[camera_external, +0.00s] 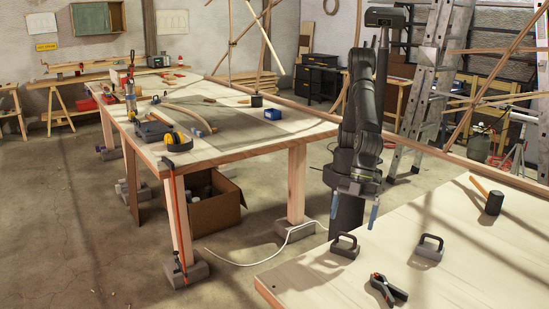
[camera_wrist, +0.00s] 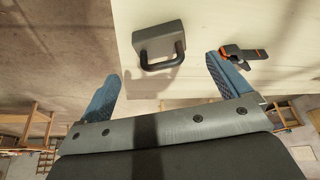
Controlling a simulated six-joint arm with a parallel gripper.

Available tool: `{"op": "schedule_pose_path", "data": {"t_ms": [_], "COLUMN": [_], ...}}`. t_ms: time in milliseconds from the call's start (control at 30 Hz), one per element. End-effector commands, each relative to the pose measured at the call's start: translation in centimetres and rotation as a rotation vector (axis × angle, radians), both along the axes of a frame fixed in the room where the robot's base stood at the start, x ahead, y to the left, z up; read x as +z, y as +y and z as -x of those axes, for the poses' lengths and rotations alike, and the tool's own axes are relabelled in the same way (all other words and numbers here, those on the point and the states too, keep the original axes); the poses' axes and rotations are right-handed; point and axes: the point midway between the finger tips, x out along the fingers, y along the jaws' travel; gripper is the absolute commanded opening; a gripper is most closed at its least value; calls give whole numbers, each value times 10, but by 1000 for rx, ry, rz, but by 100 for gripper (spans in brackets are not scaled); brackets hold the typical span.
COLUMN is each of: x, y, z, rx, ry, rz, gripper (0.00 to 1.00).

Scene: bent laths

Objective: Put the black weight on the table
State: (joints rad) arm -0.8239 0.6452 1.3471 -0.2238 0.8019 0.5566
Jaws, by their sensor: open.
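A black weight (camera_external: 344,245) with a loop handle stands on the pale board of the near table (camera_external: 340,280), close to its left edge. A grey weight (camera_external: 430,249) with a black handle stands to its right. My gripper (camera_external: 355,212) hangs above and near the black weight, its blue fingers apart and empty. In the wrist view, one block with a black handle (camera_wrist: 158,45) lies beyond the open fingers (camera_wrist: 170,80) and apart from them; it seems to be the black weight.
A spring clamp (camera_external: 388,290) lies at the near side of the board, also in the wrist view (camera_wrist: 240,53). A mallet (camera_external: 492,200) lies at the right. A cluttered workbench (camera_external: 240,142) stands left, a ladder (camera_external: 430,80) behind. The board between has free room.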

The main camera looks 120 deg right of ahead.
Motion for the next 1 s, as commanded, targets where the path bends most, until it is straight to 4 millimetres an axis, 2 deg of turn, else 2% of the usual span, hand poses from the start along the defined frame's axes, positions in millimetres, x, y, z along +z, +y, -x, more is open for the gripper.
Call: {"op": "schedule_pose_path", "data": {"t_ms": [100,233,600,767,1000], "x": [19,31,35,30,-4], "y": [-2,-5,-6,-5,0], "z": [7,11,13,12,-1], "rx": [0,0,-1,-1,-1], "ry": [-1,-1,0,1,3], "rz": [-2,-1,0,0,2], "gripper": [94,94,94,94,94]}}
